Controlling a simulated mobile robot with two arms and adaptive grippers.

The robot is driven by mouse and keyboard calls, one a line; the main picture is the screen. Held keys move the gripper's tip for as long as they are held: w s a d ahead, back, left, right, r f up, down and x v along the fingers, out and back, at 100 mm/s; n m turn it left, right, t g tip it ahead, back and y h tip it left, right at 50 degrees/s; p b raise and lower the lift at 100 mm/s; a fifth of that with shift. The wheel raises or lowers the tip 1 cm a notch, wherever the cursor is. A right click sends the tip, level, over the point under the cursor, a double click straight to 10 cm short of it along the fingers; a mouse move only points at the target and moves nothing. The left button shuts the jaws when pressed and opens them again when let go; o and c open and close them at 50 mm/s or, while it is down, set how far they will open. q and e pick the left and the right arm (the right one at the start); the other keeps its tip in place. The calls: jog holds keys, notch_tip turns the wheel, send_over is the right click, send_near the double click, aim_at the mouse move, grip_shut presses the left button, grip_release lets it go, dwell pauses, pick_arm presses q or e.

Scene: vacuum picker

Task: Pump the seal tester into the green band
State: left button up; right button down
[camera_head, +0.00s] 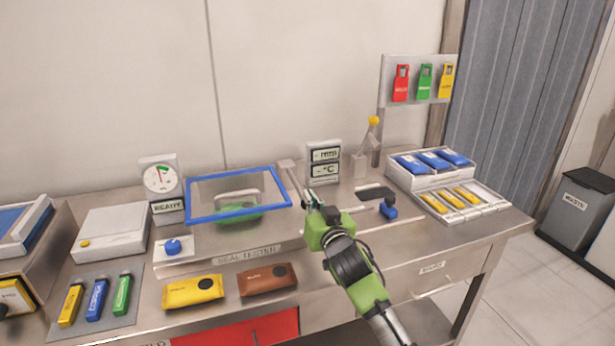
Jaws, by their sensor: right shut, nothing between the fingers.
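The seal tester (215,259) is set into the steel bench, with its name on the front edge. A blue knob (173,246) sits at the front left. My right gripper (309,198) is shut and empty, just right of the lid near a grey upright part (290,170); any contact is unclear. My left gripper is out of view.
Yellow (193,291) and brown (267,279) packs lie in front. A display (323,162), a yellow-topped lever (374,121) and a blue-ended fixture (388,211) stand to the right. Trays of blue and yellow items (462,213) fill the right end.

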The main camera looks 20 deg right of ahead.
jog(key=shift+s+f, duration=0.1)
jog(key=shift+f, duration=0.85)
jog(key=r+p, duration=0.1)
jog(key=r, duration=0.1)
jog(key=r+p, duration=0.3)
jog(key=r, duration=0.1)
jog(key=shift+w+d+r+p, duration=0.1)
jog(key=shift+w+d+p, duration=0.1)
jog(key=shift+w+p, duration=0.15)
jog(key=s+f+b, duration=0.1)
jog(key=s+b, duration=0.1)
jog(key=s, duration=0.7)
jog(key=shift+s+f+b, duration=0.35)
jog(key=shift+f, duration=0.05)
